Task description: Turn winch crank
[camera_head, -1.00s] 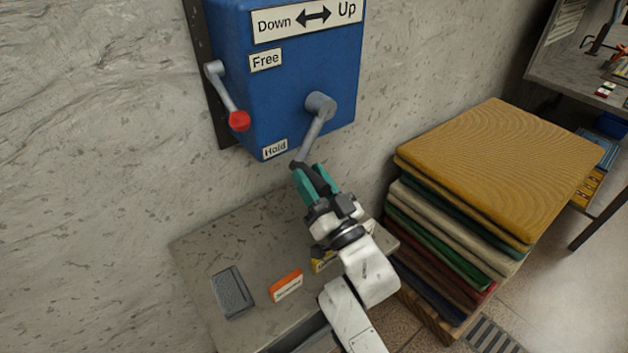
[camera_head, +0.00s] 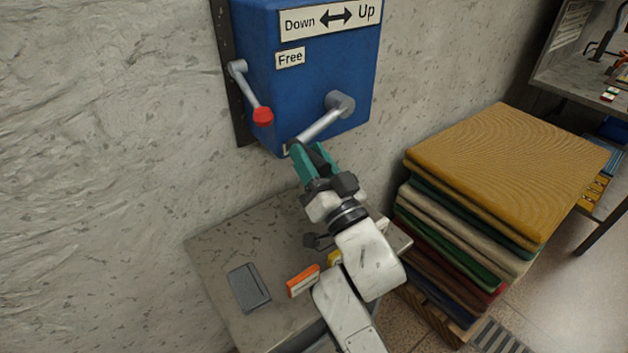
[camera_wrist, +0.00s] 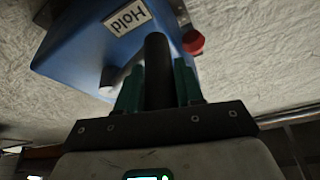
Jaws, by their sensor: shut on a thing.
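The blue winch box (camera_head: 300,70) is on the wall, with a "Down / Up" arrow label (camera_head: 330,18) on top and a "Free" label (camera_head: 290,57). The grey winch crank (camera_head: 325,122) runs from its hub down and left to my gripper (camera_head: 312,155). My gripper's green fingers are shut on the dark crank handle. In the wrist view the handle (camera_wrist: 157,75) stands between the two fingers, in front of the box. A grey lever with a red knob (camera_head: 263,115) is on the box's left side. The "Hold" label (camera_wrist: 127,18) shows in the wrist view and is mostly hidden in the head view.
A grey table (camera_head: 225,250) below holds a dark flat block (camera_head: 248,287) and an orange labelled box (camera_head: 303,281). A stack of folded rugs (camera_head: 500,170) stands at the right. A workbench (camera_head: 575,85) is at the far right.

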